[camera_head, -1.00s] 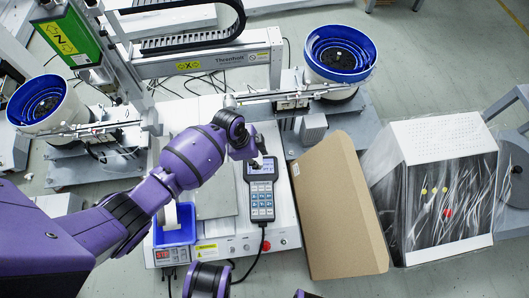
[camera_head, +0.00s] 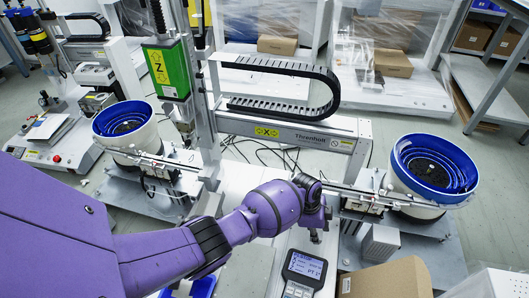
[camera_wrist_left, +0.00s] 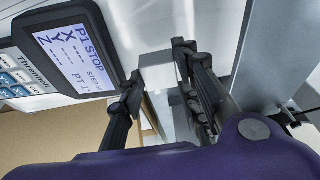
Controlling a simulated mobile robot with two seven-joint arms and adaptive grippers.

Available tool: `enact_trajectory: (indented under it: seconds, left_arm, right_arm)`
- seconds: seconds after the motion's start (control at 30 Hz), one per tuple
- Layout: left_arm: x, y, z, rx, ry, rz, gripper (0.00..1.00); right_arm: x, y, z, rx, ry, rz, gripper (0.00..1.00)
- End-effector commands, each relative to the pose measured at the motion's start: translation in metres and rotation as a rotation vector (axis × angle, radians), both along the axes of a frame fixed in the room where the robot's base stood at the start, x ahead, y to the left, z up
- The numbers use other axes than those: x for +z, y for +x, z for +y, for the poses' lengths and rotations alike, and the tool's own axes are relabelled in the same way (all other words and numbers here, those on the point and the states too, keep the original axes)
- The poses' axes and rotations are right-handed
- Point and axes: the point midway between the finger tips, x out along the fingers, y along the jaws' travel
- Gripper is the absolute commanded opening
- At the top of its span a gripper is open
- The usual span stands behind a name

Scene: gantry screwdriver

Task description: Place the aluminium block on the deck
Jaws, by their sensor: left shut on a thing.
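The aluminium block (camera_wrist_left: 158,72) is a light grey, flat-faced piece between the fingers of my left gripper (camera_wrist_left: 160,92) in the left wrist view. The gripper is shut on it. In the head view my left gripper (camera_head: 316,236) is small and dark, pointing down over the machine near the pendant, and I cannot make out the block there. The machine's pale deck (camera_head: 238,182) lies under and behind my arm, which covers much of it. I cannot tell the gap between block and deck. My right gripper is not in view.
The pendant (camera_head: 303,270) with its lit screen is close to my left gripper. The gantry beam (camera_head: 290,130) crosses behind it. Blue feeder bowls stand left (camera_head: 125,122) and right (camera_head: 434,168). A grey box (camera_head: 381,243) and a cardboard box (camera_head: 388,279) are at right.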

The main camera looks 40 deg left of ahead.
Motion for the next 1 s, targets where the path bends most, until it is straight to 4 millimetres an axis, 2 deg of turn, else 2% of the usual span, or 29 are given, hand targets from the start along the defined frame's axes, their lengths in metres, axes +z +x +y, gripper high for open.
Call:
enact_trajectory:
  seconds: [0.13,0.3,0.7,0.73,0.87,1.0]
  left_arm:
    - [-0.009,0.014,-0.001,0.000,-0.002,-0.005,0.03]
    - [-0.035,0.011,0.000,0.000,-0.002,-0.004,0.03]
    - [-0.040,0.011,0.000,-0.001,-0.001,-0.005,0.03]
    - [-0.040,0.011,0.000,-0.001,-0.001,-0.005,0.32]
    - [-0.039,0.011,0.000,-0.001,-0.001,-0.005,0.49]
    - [-0.039,0.010,0.000,-0.001,-0.001,-0.005,0.49]
  right_arm:
    - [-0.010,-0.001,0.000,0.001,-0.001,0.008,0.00]
    - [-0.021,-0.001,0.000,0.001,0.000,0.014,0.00]
    - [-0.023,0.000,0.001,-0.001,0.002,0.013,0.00]
    - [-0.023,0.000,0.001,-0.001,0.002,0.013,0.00]
    - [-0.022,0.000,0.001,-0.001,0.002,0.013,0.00]
    - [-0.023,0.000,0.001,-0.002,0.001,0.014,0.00]
